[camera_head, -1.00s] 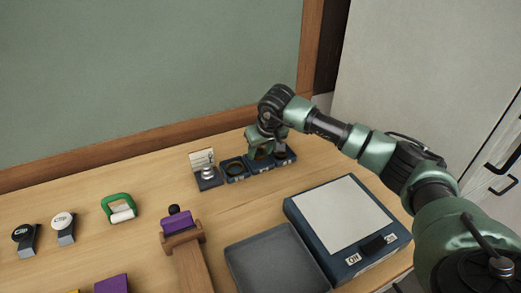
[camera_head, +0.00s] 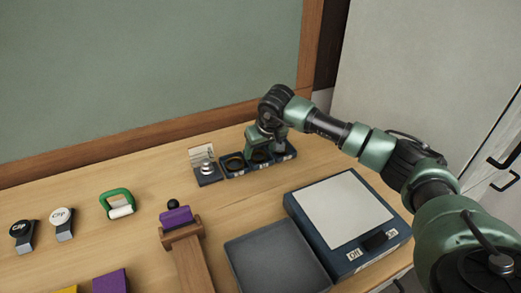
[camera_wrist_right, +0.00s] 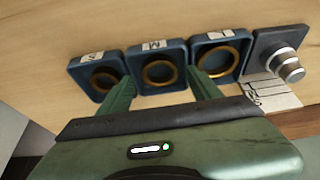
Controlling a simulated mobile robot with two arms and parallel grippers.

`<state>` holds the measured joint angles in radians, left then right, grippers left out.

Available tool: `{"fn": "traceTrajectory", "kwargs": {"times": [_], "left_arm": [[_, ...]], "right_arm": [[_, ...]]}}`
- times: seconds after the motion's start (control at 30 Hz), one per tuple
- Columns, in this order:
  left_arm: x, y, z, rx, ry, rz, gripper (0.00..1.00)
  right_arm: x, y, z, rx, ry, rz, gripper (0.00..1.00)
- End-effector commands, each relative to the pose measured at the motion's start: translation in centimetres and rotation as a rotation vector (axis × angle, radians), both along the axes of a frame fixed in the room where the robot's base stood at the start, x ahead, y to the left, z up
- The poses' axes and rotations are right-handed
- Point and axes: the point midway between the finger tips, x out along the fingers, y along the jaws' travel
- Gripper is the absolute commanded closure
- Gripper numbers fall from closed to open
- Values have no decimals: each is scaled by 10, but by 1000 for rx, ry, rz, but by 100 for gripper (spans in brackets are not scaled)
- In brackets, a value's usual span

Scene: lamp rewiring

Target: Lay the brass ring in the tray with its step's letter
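Three dark blue square trays stand in a row, each with a paper letter label. In the right wrist view, a brass-coloured ring shows in the left tray (camera_wrist_right: 103,79), the middle tray (camera_wrist_right: 147,55) and the right tray (camera_wrist_right: 216,52). The middle label looks like an M; I cannot read the others surely. My right gripper (camera_wrist_right: 163,90) is open, its green fingers apart on either side of the middle tray's ring (camera_wrist_right: 158,73). In the head view my right gripper (camera_head: 262,146) is low over the row and partly hides it. My left gripper is not in view.
A holder with a silver knob (camera_head: 207,170) and a card stands at the end of the row. A blue box with a pale top (camera_head: 342,211) and a grey tray (camera_head: 275,258) are nearer. A purple clamp (camera_head: 176,216) and green-handled piece (camera_head: 117,203) lie left.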

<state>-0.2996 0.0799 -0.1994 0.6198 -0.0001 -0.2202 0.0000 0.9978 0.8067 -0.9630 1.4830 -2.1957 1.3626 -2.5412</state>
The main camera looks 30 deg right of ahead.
Motion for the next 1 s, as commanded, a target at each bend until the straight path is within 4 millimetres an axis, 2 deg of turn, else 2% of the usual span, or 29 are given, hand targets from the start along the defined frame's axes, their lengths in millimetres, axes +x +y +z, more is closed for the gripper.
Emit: {"fn": "traceTrajectory", "kwargs": {"times": [0.23,0.37,0.43,0.8,1.0], "left_arm": [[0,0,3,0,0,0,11],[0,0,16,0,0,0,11],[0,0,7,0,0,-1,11],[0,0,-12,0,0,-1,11],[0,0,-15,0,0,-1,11]], "right_arm": [[0,0,3,0,0,0,36],[0,0,17,2,-1,1,36],[-3,0,23,-1,-6,1,36],[-35,2,97,-1,-5,1,36],[-45,3,119,0,-3,1,36]]}}
